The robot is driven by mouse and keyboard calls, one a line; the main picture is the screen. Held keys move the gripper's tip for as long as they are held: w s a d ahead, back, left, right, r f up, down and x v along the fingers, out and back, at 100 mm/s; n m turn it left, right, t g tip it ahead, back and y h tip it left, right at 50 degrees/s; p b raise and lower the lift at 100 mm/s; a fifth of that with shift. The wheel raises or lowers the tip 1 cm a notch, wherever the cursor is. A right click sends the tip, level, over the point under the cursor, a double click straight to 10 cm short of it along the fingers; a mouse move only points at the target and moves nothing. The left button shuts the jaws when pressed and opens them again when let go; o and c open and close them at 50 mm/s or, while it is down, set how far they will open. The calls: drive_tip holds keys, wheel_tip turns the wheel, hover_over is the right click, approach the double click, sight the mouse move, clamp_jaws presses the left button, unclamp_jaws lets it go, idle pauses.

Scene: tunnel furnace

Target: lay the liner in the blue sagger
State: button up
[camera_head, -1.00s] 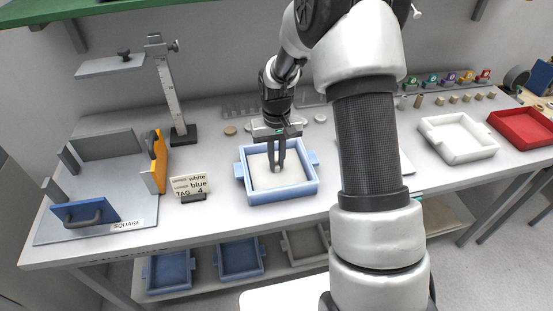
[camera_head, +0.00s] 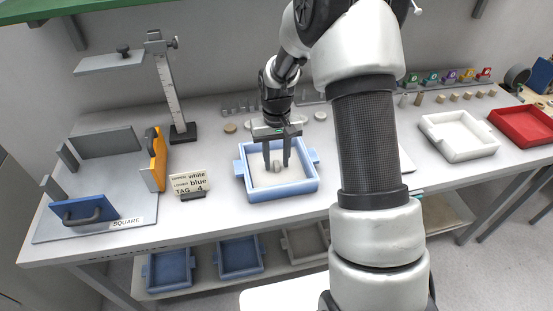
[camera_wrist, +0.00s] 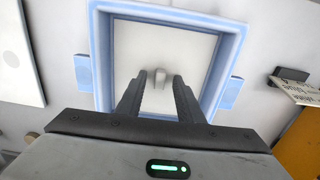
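The blue sagger (camera_head: 283,194) is a light blue square tray with side lugs, standing on the bench in the middle of the head view. It also shows in the wrist view (camera_wrist: 228,50). The pale liner (camera_head: 298,177) lies inside the sagger and seems flat on its floor; its small grey knob stands up in the middle. The liner and knob also show in the wrist view (camera_wrist: 190,52). My gripper (camera_head: 277,165) points down into the sagger. Its fingers are spread on either side of the knob, with gaps visible between them and it.
A tag card (camera_head: 189,184) reading upper white, lower blue, tag 4 stands left of the sagger. Further left are a grey square fixture (camera_head: 100,228) and a height gauge (camera_head: 172,95). White (camera_head: 459,151) and red (camera_head: 524,137) trays stand at right. Blue trays sit on the shelf below.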

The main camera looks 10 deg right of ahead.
wheel_tip(320, 180, up, 17)
drive_tip(key=p, duration=0.1)
drive_tip(key=shift+r, duration=0.2)
idle(0.4)
